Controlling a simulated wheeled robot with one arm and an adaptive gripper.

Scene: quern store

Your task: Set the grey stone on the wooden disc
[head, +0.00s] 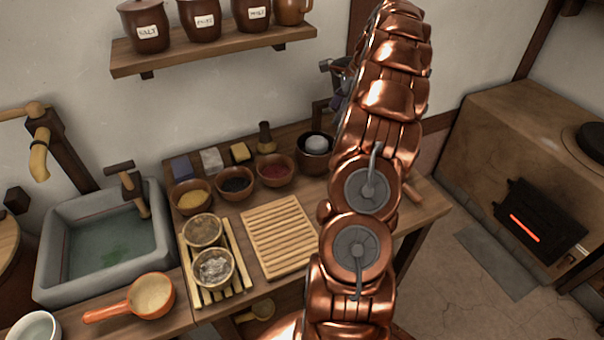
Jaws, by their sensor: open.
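I cannot pick out the grey stone for certain. A pale grey block (212,160) lies at the back of the wooden bench, and a rounded grey lump (316,143) shows in a dark pot (315,165) beside my arm. No wooden disc is clear on the bench. A round wooden top (6,238) is cut off by the left edge, and I cannot tell if it is the disc. My copper arm rises through the middle of the view and hides part of the bench. My gripper is not seen.
A slatted wooden board (279,236) lies left of my arm. Several bowls stand behind it, and two round jars (212,267) sit on a slatted rack. A stone sink (105,245) and an orange pan (150,295) are at left. A stove with a glowing slot (538,228) stands right.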

